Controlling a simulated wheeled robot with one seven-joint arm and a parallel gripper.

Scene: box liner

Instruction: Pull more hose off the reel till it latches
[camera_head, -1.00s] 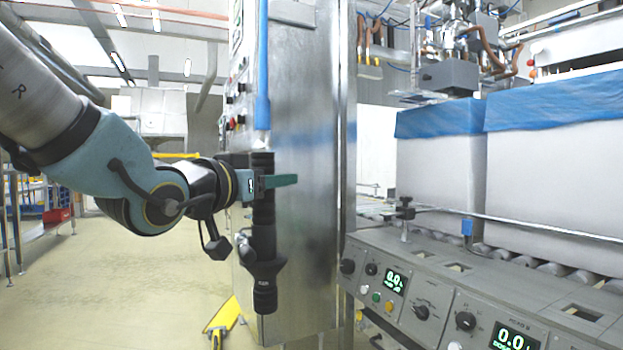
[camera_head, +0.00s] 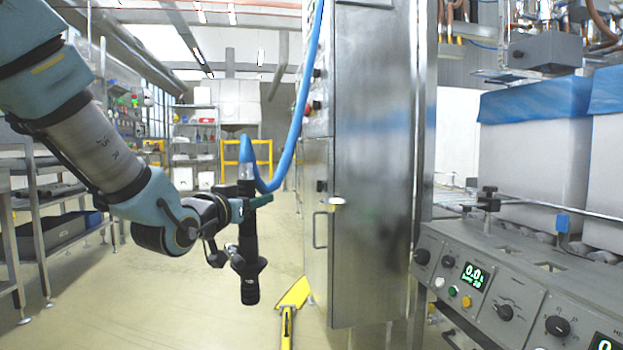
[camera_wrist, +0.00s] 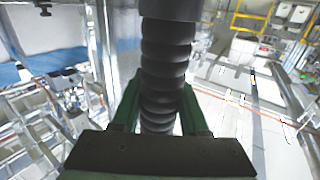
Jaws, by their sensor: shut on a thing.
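My gripper (camera_head: 250,203) is shut on a black ribbed spray handle (camera_head: 248,240), which hangs upright in the air left of the steel cabinet. The blue hose (camera_head: 299,110) rises from the handle's top, bends over, dips in a slack loop beside it and climbs out of the top of the head view. In the wrist view, the green fingers stand on either side of the ribbed black grip (camera_wrist: 160,80). The reel and its latch are not in view.
The steel cabinet (camera_head: 375,180) stands to the right, with a control panel conveyor (camera_head: 500,280) beyond it. Shelving (camera_head: 40,220) stands at left. The floor between is mostly clear.

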